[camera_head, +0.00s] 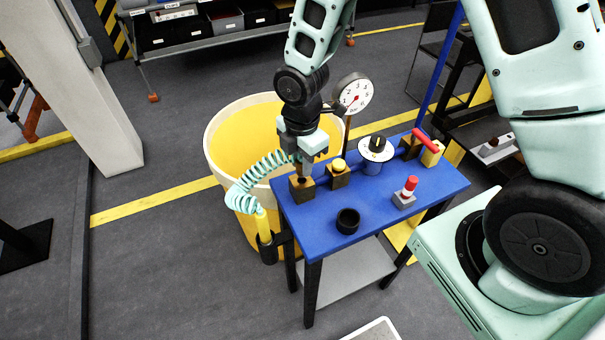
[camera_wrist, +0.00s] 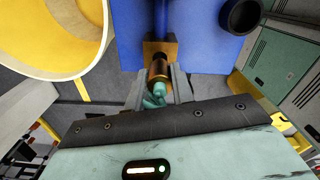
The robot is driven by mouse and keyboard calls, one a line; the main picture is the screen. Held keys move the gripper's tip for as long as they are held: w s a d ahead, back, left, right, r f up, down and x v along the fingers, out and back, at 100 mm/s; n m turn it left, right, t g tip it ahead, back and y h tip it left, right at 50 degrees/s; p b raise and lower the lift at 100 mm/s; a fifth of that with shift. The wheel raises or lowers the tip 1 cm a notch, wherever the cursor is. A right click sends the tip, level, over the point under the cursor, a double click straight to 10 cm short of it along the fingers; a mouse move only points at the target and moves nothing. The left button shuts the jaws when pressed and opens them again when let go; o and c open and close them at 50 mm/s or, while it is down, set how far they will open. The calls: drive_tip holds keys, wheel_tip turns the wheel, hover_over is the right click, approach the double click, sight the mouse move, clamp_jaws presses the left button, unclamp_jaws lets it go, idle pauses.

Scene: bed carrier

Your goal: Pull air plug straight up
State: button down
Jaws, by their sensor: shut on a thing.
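The air plug (camera_wrist: 158,72) is a brass-coloured cylinder with a pale green hose end. In the wrist view it stands between my gripper's fingers, at a brown-gold block (camera_wrist: 169,49) on the blue table's edge. In the head view that block (camera_head: 302,190) sits at the table's left corner. My gripper (camera_head: 304,164) points down just above it and mostly hides the plug. In the wrist view my gripper (camera_wrist: 158,88) is shut on the plug. I cannot tell whether the plug is still seated in the block. The coiled pale green hose (camera_head: 252,177) runs left and down to a yellow handle (camera_head: 262,224).
The blue table (camera_head: 305,225) also carries a black ring (camera_head: 348,221), a yellow button (camera_head: 338,166), a black-and-white dial (camera_head: 376,149), a red-topped switch (camera_head: 407,190) and a red-handled valve (camera_head: 428,145). A gauge (camera_head: 354,94) rises behind. A large yellow bin (camera_head: 225,150) stands close behind-left.

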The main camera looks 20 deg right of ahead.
drive_tip(key=shift+r, duration=0.15)
drive_tip(key=shift+r+p, duration=0.85)
drive_tip(key=shift+p, duration=0.05)
